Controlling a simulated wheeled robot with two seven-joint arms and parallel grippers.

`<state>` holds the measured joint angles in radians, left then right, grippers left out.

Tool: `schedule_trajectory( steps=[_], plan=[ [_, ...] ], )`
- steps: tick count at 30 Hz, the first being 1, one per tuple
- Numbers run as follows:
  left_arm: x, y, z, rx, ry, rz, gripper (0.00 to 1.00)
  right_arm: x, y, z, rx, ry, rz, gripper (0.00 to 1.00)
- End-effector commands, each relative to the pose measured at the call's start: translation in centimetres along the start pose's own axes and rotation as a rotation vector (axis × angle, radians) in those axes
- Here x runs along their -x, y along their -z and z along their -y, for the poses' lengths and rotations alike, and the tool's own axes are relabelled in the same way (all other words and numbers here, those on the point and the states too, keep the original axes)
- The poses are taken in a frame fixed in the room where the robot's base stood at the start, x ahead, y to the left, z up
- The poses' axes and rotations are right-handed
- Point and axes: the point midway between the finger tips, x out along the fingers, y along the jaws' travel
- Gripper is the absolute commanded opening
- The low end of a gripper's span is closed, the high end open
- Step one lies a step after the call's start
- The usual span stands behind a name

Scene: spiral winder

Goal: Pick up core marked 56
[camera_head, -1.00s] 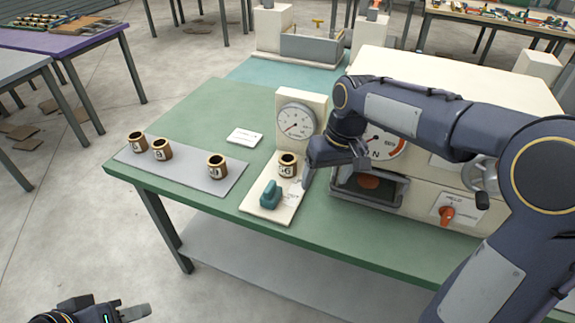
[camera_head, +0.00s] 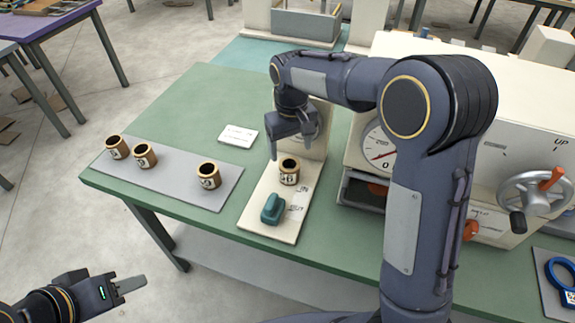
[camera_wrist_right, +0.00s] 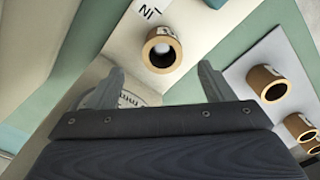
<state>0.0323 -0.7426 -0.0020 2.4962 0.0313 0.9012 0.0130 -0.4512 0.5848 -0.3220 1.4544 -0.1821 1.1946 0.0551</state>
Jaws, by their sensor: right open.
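A tan core with dark ends (camera_head: 289,172) stands upright on the cream plate (camera_head: 262,232) of the dial stand. Its label looks like 56, though the digits are small. It also shows in the right wrist view (camera_wrist_right: 162,48), just beyond the fingertips. My right gripper (camera_head: 292,148) is open and empty, just above and behind that core. Its two fingers also show in the wrist view (camera_wrist_right: 162,70), spread apart, with nothing between the tips. My left gripper (camera_head: 130,285) is low at the left, off the table; its jaw opening is unclear.
Three similar cores, one of them here (camera_head: 208,175), stand on a grey mat (camera_head: 175,185) at the left. A teal block (camera_head: 272,208) sits on the plate in front of the core. The large cream machine (camera_head: 480,130) stands at the right. A white card (camera_head: 238,136) lies behind the mat.

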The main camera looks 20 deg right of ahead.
Motion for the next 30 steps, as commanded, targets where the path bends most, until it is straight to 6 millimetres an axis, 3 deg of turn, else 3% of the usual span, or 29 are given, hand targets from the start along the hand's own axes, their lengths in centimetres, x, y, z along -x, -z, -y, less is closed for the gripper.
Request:
schedule_trajectory(
  steps=[4,11,21,30],
  plan=[
    [0.2,0.1,-0.1,0.000,0.000,0.000,0.38,-2.7,-0.1,0.0,-0.002,0.000,0.004,0.75],
    [0.3,0.2,-0.1,0.000,0.000,0.000,0.38,-4.5,0.0,0.0,-0.001,0.000,0.001,0.75],
    [1.0,0.5,-0.5,0.000,0.000,0.000,0.38,-9.0,0.3,0.3,-0.002,0.000,0.002,0.75],
    [1.0,0.5,-0.5,0.000,0.000,0.000,0.38,-9.5,0.3,0.3,-0.002,-0.001,-0.002,0.73]
  ],
)
